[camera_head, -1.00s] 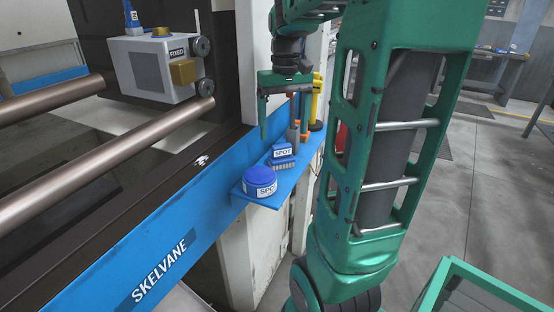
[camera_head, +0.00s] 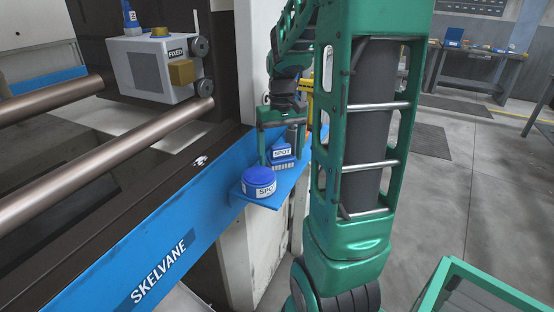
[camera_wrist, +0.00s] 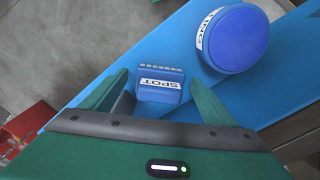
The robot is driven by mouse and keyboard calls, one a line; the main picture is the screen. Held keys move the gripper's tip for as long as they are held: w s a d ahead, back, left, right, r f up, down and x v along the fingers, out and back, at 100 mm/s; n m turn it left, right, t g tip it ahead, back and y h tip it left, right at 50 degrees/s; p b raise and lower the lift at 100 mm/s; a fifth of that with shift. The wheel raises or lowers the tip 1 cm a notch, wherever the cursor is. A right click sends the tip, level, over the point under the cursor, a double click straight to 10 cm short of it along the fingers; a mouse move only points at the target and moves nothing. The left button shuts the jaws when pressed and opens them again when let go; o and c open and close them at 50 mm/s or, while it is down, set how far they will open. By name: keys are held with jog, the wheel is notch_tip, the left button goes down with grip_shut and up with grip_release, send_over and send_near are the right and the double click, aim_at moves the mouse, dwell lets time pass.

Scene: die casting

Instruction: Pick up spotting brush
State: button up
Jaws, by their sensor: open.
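The spotting brush (camera_head: 281,153) is a blue block with a white SPOT label and a row of pale bristles. It stands on the small blue shelf (camera_head: 262,201), behind a round blue tin. In the wrist view the brush (camera_wrist: 161,84) lies between and just beyond the two green fingers, apart from both. My gripper (camera_wrist: 161,97) is open and empty, one finger on each side of the brush.
The round blue tin (camera_head: 259,182) sits close in front of the brush; it also shows in the wrist view (camera_wrist: 234,38), beyond the right finger. The blue SKELVANE beam (camera_head: 165,255) runs along the shelf's left. A yellow-handled tool (camera_head: 310,85) stands behind, partly hidden by my arm.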

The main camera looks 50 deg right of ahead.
aim_at(281, 146)
jog(key=shift+f, duration=0.4)
jog(key=c, duration=1.3)
jog(key=shift+r, duration=0.5)
notch_tip(281, 146, up, 4)
jog(key=shift+a+f, duration=0.1)
jog(key=shift+f, duration=0.15)
jog(key=s+a+r, duration=0.1)
jog(key=a+r, duration=0.1)
jog(key=a, duration=0.1)
jog(key=s+a+r, duration=0.1)
jog(key=a+r, duration=0.1)
jog(key=a, duration=0.2)
jog(key=s+a+r, duration=0.1)
jog(key=a+r, duration=0.1)
jog(key=a, duration=0.2)
jog(key=shift+a+r, duration=0.1)
jog(key=shift+r, duration=0.2)
